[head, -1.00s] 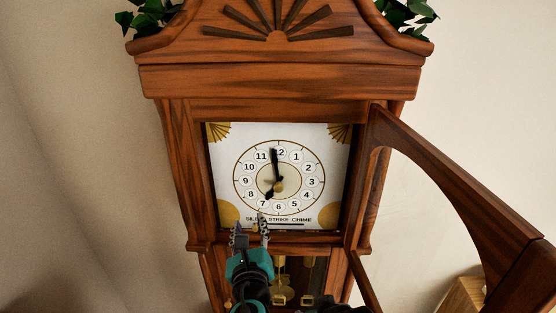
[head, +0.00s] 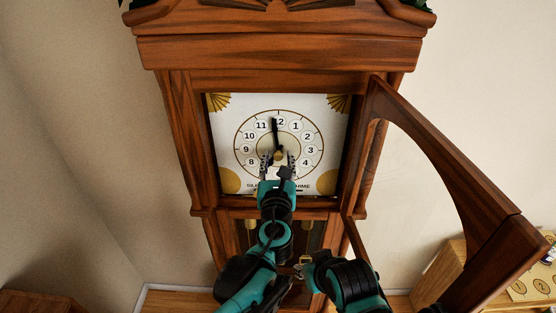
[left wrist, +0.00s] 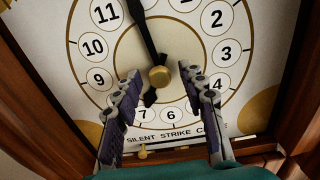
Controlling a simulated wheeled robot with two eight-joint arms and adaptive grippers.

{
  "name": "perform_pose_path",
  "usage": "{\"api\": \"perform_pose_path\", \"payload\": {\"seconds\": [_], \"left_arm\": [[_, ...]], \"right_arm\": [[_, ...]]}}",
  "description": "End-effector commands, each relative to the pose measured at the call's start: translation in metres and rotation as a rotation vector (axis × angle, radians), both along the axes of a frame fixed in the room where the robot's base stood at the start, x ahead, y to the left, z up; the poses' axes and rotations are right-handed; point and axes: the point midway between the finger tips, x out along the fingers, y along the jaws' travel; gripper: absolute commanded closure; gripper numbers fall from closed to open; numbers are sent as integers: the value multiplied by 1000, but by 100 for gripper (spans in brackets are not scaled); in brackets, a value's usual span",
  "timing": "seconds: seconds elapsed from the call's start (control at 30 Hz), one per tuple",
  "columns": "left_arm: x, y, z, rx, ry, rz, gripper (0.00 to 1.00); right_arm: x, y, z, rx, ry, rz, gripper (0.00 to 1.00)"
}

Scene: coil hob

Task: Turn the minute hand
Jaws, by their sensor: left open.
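The long black minute hand (head: 275,132) points up, just left of the 12, on the white clock face (head: 325,110). It also shows in the left wrist view (left wrist: 146,35). The short hour hand (left wrist: 150,97) points down between 6 and 7. Both turn on a brass hub (left wrist: 160,76). My left gripper (head: 278,160) is open over the lower dial, its fingertips on either side of the hub with nothing between them but the hub area. I cannot tell whether they touch the face. My right arm (head: 345,285) is low in front of the case; its jaws are unclear.
The glass-less looking arched door (head: 455,175) stands open to the right. The wooden case frame (head: 184,150) borders the dial closely. A wooden box or table (head: 440,275) stands at the lower right.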

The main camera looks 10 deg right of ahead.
Motion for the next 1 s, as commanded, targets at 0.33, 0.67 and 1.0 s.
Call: {"api": "perform_pose_path", "payload": {"seconds": [0.33, 0.67, 1.0], "left_arm": [[0, 0, 0, -1, 0, 0, 100], [0, 0, 0, 120, -34, 0, 100], [0, 0, 0, 127, -36, 0, 59]], "right_arm": [[0, 0, 0, 0, 0, 0, 65], [0, 0, -5, 0, 0, 0, 65], [0, 0, -5, 0, 0, 0, 65]]}}
